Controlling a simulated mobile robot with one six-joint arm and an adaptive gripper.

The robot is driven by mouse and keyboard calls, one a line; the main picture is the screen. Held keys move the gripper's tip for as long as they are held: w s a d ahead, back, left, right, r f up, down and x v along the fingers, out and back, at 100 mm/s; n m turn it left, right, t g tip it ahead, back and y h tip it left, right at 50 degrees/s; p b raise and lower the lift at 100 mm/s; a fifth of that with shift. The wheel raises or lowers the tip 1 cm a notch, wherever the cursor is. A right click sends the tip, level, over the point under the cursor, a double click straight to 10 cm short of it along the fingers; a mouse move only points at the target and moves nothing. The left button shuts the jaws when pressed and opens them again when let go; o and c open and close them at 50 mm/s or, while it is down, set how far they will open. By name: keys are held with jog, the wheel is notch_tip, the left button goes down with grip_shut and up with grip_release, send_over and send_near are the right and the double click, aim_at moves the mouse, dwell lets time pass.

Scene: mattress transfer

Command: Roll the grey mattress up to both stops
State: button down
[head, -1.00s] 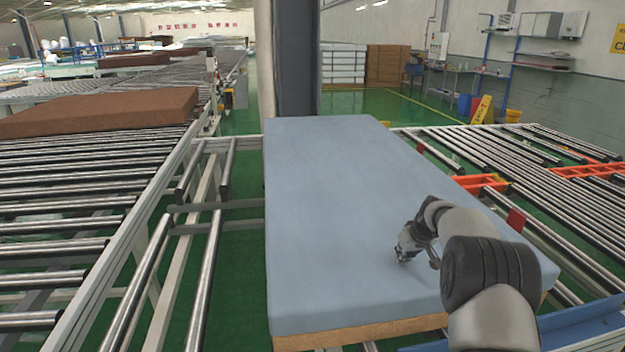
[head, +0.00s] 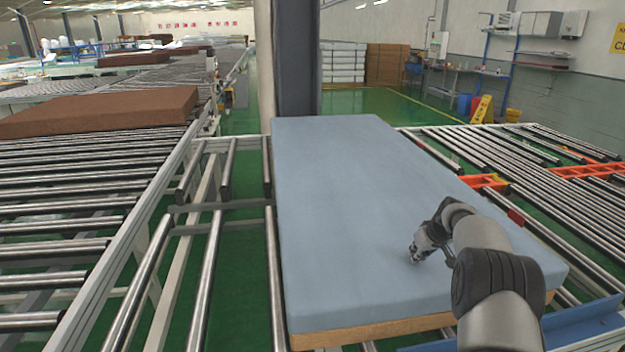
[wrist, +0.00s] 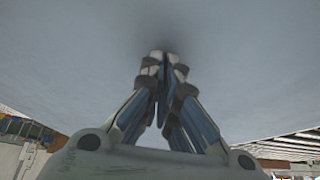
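The grey mattress (head: 350,200) looks blue-grey on top with a tan lower layer at its near end. It lies flat on the rollers in the head view, and its top fills much of the wrist view (wrist: 60,60). My gripper (head: 414,258) is at the mattress top near its right front part, fingers pointing down. In the wrist view its fingertips (wrist: 162,55) are together and meet the surface, with nothing between them. A small red block (head: 516,216) shows beside the mattress's right edge; I cannot tell if they touch. Neither stop is clearly identifiable.
A blue plate (head: 580,325) lies at the lower right, near the mattress's front end. Orange pieces (head: 483,181) sit among the right-hand rollers. A brown mattress (head: 100,110) lies on the left conveyor. Bare rollers (head: 205,280) show left of the grey mattress.

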aim_at(430, 260)
jog(key=shift+s+a+f, duration=0.15)
jog(key=shift+s+f, duration=0.1)
jog(key=shift+f, duration=0.3)
jog(key=shift+w+d+r+p, duration=0.1)
jog(key=shift+d+p, duration=0.15)
jog(key=shift+d, duration=0.1)
jog(key=shift+w+d+r+p, duration=0.1)
jog(key=shift+d+p, duration=0.1)
jog(key=shift+d, duration=0.15)
jog(key=shift+w+d+p, duration=0.2)
jog(key=shift+d+p, duration=0.3)
jog(key=shift+d, duration=0.4)
jog(key=shift+w+d+p, duration=0.2)
jog(key=shift+d+p, duration=0.3)
jog(key=shift+d, duration=0.4)
